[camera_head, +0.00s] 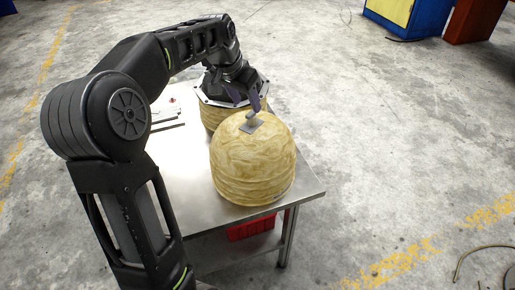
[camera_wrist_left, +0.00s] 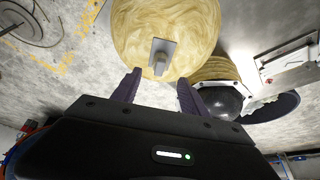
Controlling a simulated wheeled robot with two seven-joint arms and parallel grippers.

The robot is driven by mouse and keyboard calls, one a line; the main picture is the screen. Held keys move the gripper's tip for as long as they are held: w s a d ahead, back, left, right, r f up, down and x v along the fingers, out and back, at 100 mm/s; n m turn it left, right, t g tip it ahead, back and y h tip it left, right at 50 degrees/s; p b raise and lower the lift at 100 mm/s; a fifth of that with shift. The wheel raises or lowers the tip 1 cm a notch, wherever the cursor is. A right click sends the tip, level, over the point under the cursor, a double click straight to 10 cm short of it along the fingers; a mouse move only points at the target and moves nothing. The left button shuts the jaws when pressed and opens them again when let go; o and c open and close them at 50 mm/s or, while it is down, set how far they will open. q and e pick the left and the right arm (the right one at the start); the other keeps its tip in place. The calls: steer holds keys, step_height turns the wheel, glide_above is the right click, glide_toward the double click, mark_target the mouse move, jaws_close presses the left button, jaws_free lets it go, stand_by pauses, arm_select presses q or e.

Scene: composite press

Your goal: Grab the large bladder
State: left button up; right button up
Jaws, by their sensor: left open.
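The large bladder (camera_head: 252,168) is a tan, ribbed dome standing upright on the metal table (camera_head: 178,180). A small grey fitting (camera_head: 251,120) sticks up from its top. My left gripper (camera_head: 247,100) is open and empty, just above and behind this fitting. In the left wrist view the bladder (camera_wrist_left: 190,25) lies beyond the open fingers (camera_wrist_left: 159,78), with the fitting (camera_wrist_left: 160,58) roughly in line with the gap between them. I see no contact. My right gripper is not in view.
A second tan ribbed piece (camera_head: 212,116) with a metal flange stands behind the bladder, close to it and partly hidden by my left arm. Thin dark bars (camera_head: 167,126) lie on the table's left. A red bin (camera_head: 250,229) is under the table.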

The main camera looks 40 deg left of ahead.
mark_target(251, 112)
arm_select(q)
steer(key=shift+x, duration=1.3)
steer(key=shift+p+x, duration=0.65)
steer(key=shift+x, duration=2)
jaws_close()
steer(key=shift+r, duration=0.1)
